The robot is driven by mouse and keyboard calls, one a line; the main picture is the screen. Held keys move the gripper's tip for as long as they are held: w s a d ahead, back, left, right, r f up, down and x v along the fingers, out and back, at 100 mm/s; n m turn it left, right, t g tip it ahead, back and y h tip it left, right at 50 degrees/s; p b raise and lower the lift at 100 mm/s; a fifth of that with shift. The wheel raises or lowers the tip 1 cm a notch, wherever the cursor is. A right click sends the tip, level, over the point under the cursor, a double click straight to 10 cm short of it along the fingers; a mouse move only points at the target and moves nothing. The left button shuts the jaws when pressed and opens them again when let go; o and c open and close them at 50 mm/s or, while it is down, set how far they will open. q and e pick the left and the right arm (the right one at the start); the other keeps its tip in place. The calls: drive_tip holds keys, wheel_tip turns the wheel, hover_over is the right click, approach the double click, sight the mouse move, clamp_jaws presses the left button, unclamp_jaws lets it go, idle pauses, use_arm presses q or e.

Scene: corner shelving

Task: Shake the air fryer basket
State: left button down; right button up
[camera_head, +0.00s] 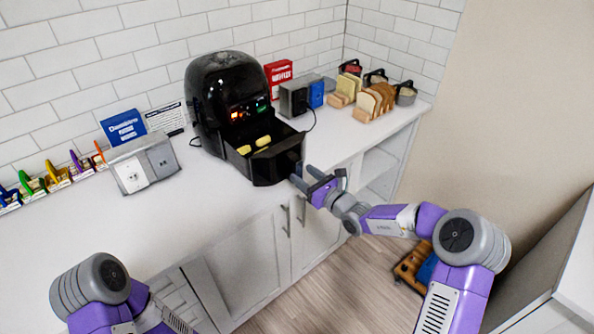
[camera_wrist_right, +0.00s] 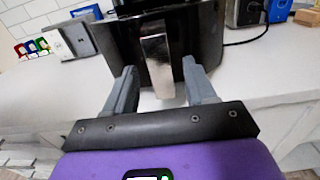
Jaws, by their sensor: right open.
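The black air fryer (camera_head: 228,98) stands on the white counter against the tiled wall. Its basket (camera_head: 268,163) is pulled out at the front, with yellow food pieces (camera_head: 257,145) inside. In the right wrist view the basket front (camera_wrist_right: 205,35) fills the top middle, with its shiny handle (camera_wrist_right: 156,65) hanging down in the centre. My right gripper (camera_head: 311,180) is at the basket's front. In the right wrist view its two grey fingers (camera_wrist_right: 156,85) are open, one on each side of the handle, with gaps visible. My left arm shows at the lower left; its gripper is out of view.
A grey outlet box (camera_head: 144,165) and a blue box (camera_head: 123,127) stand left of the fryer. White cabinets (camera_head: 248,262) lie below the counter edge. The counter's left front is clear.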

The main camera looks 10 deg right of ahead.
sight(299, 171)
drive_tip(key=shift+x, duration=2)
clamp_jaws()
